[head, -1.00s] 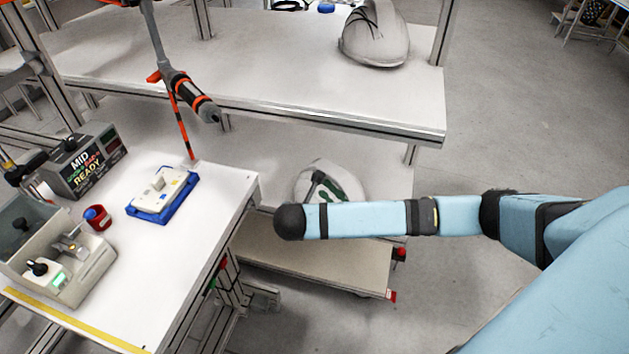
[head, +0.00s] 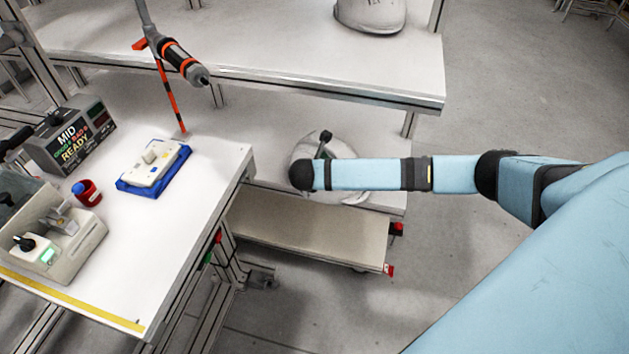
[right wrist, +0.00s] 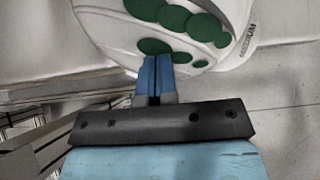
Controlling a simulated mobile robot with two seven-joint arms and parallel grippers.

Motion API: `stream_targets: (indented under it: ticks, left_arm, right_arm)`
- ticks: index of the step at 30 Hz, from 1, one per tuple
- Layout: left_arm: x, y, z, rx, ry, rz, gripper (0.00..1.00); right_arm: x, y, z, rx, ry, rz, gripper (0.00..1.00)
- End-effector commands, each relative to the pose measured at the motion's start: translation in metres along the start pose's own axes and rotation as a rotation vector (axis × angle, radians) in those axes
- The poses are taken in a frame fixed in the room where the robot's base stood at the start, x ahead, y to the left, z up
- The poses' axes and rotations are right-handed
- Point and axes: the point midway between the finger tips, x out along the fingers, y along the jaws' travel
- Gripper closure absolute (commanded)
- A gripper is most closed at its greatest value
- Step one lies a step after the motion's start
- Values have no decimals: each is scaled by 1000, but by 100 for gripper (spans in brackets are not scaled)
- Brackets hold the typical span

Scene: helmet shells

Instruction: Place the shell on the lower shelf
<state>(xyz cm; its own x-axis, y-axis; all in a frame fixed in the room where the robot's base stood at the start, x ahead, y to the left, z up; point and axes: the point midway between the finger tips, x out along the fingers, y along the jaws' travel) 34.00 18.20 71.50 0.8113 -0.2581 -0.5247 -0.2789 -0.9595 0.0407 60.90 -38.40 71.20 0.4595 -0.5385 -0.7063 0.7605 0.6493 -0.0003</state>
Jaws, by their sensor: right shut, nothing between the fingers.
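A white helmet shell (head: 303,149) sits at the front part of the lower shelf (head: 262,115), partly hidden behind my right forearm. Its green oval patches show in the right wrist view (right wrist: 105,25). The blue fingers of my right gripper (right wrist: 157,62) are shut with nothing between them. Their tips are right at the shell's patched side; I cannot tell whether they touch it. In the head view my right gripper is mostly hidden by my arm. A second white shell (head: 370,15) stands on the upper shelf (head: 280,55), cut by the top edge. My left gripper is not in view.
A workbench (head: 190,220) at the left holds a blue tray with a white part (head: 152,165), a red cup (head: 88,192), a display box (head: 70,140) and a grey fixture (head: 60,235). A screwdriver tool (head: 185,62) hangs above. A low cart (head: 310,232) stands below the shelf.

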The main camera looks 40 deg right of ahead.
Motion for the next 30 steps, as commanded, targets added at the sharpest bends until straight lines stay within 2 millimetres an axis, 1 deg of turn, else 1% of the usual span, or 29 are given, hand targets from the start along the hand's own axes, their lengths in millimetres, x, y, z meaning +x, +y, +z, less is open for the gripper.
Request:
stream_targets:
  ticks: [11,14,16,20,21,30]
  left_arm:
    - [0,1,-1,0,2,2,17]
    - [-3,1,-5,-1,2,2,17]
    - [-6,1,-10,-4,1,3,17]
    - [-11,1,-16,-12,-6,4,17]
    - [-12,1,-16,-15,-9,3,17]
    - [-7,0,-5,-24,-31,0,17]
  right_arm:
    - [2,0,2,0,1,0,100]
    - [5,0,8,1,0,-1,100]
    - [12,0,18,1,0,-3,100]
    - [37,0,45,3,0,-6,100]
    - [46,0,53,4,0,-6,100]
    - [113,0,112,4,0,-4,100]
